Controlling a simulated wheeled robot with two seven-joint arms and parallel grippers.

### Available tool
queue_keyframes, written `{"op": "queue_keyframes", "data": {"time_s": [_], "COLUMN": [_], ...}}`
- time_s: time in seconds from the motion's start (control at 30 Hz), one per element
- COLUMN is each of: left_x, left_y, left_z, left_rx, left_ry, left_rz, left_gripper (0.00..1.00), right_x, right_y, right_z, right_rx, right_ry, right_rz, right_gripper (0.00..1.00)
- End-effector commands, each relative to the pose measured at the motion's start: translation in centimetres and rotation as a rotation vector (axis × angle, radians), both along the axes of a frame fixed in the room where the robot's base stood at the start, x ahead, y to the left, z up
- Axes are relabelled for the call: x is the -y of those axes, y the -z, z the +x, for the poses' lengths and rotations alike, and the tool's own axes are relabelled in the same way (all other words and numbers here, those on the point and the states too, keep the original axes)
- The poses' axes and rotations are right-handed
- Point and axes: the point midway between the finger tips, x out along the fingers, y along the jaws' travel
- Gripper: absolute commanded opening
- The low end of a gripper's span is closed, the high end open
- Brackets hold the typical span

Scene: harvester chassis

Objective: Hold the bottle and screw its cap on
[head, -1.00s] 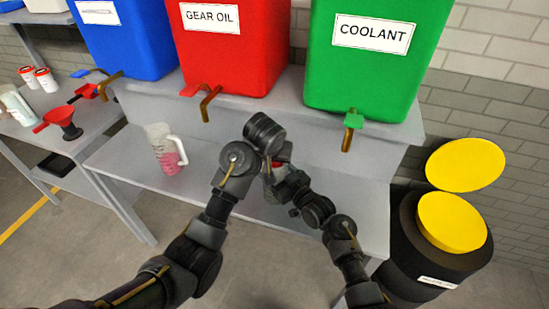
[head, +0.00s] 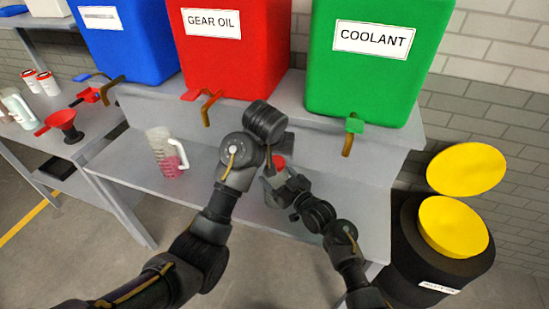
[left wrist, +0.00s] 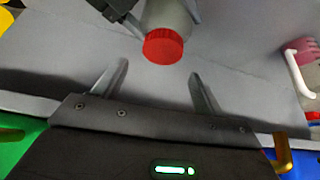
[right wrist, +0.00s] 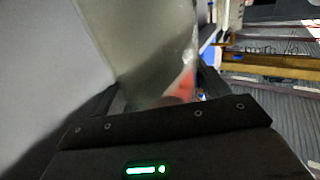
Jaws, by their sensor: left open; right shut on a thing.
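A pale bottle (left wrist: 168,14) with a red cap (left wrist: 163,46) on its end shows in the left wrist view. The cap also shows in the head view (head: 278,161), partly hidden by my arms. How tightly the cap sits cannot be told. My right gripper (right wrist: 150,97) is shut on the bottle, whose translucent side fills much of the right wrist view (right wrist: 150,45). My left gripper (left wrist: 157,88) is open and empty. Its fingers are spread apart, short of the cap and not touching it.
A measuring jug (head: 166,153) with pink liquid stands left on the grey bench (head: 225,185). Blue (head: 128,38), red (head: 232,60) and green (head: 362,90) tanks with taps stand behind. A red funnel (head: 64,122) is on the left table. A yellow-lidded drum (head: 452,224) stands right.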

Motion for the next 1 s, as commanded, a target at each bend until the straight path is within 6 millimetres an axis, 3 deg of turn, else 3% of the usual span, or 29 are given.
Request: {"op": "queue_keyframes", "data": {"time_s": [0.3, 0.43, 0.63, 0.8, 1.0], "left_x": [0.0, 0.0, -0.2, -1.1, -1.7], "left_y": [-0.2, -1.2, -6.4, -11.5, -13.9], "left_z": [0.0, 0.4, 2.6, 7.0, 10.7], "left_rx": [0.0, 0.017, 0.1, 0.112, 0.034], "left_ry": [0.0, 0.0, -0.008, -0.002, -0.056], "left_rz": [0.0, 0.0, -0.008, 0.061, 0.105], "left_gripper": [0.68, 0.68, 0.68, 0.68, 0.68], "right_x": [0.0, 0.0, 0.0, 0.0, 0.0], "right_y": [0.0, 0.0, 0.0, 0.0, 0.0], "right_z": [0.0, 0.0, 0.0, 0.0, 0.0], "right_rx": [-0.001, 0.0, 0.0, 0.0, 0.0], "right_ry": [0.001, 0.001, 0.001, 0.0, 0.0], "right_rz": [-0.001, 0.0, 0.0, 0.0, 0.0], "right_gripper": [0.11, 0.11, 0.11, 0.11, 0.11]}}
